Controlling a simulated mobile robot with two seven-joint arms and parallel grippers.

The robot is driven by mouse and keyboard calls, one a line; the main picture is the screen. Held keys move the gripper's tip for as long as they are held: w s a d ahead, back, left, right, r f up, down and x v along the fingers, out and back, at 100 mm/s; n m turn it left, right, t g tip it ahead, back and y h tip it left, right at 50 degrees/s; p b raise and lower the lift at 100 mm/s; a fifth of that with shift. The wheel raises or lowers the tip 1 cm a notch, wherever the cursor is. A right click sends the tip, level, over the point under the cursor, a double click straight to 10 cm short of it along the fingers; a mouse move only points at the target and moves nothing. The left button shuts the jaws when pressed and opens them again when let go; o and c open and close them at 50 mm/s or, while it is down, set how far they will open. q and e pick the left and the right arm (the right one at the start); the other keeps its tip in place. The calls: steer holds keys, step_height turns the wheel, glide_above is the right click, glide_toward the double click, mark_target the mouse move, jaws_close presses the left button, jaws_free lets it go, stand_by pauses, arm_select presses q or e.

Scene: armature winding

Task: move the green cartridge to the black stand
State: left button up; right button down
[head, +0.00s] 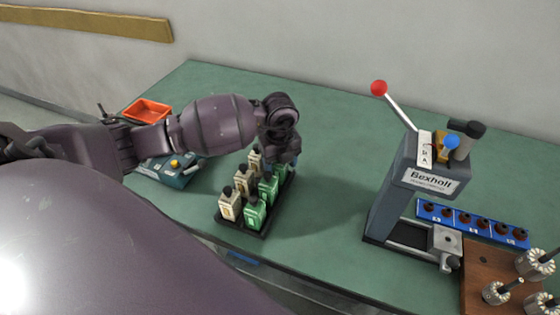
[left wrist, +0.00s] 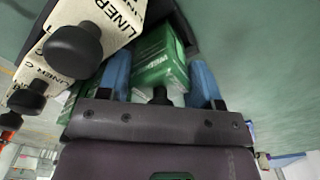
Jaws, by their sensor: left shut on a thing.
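A low black stand (head: 262,234) on the green bench holds cream cartridges (head: 230,204) on its left side and green cartridges (head: 255,211) on its right side, all with dark caps. My left gripper (head: 288,160) is over the far right end of this stand. In the left wrist view its two blue fingers (left wrist: 160,68) are shut on a green cartridge (left wrist: 158,50), with cream cartridges (left wrist: 82,42) close beside it. The head view mostly hides the held cartridge behind my gripper, and I cannot tell whether it touches the stand. My right gripper is not in view.
A grey Bexholt press (head: 395,190) with a red-knobbed lever stands to the right. Beside it are a blue rack (head: 470,222) and a brown board (head: 480,270) with wound parts. An orange bin (head: 147,110) is at the back left. Bench between stand and press is clear.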

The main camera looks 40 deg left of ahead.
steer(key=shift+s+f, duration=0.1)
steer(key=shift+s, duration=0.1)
arm_select(q)
steer(key=o, duration=1)
steer(key=shift+o, duration=0.3)
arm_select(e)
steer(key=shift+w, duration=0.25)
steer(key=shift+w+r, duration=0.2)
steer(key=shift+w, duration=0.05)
arm_select(q)
steer(key=shift+r+p, duration=0.95)
steer(key=shift+r, duration=0.45)
steer(key=shift+r+p, duration=0.65)
steer(key=shift+r, duration=0.25)
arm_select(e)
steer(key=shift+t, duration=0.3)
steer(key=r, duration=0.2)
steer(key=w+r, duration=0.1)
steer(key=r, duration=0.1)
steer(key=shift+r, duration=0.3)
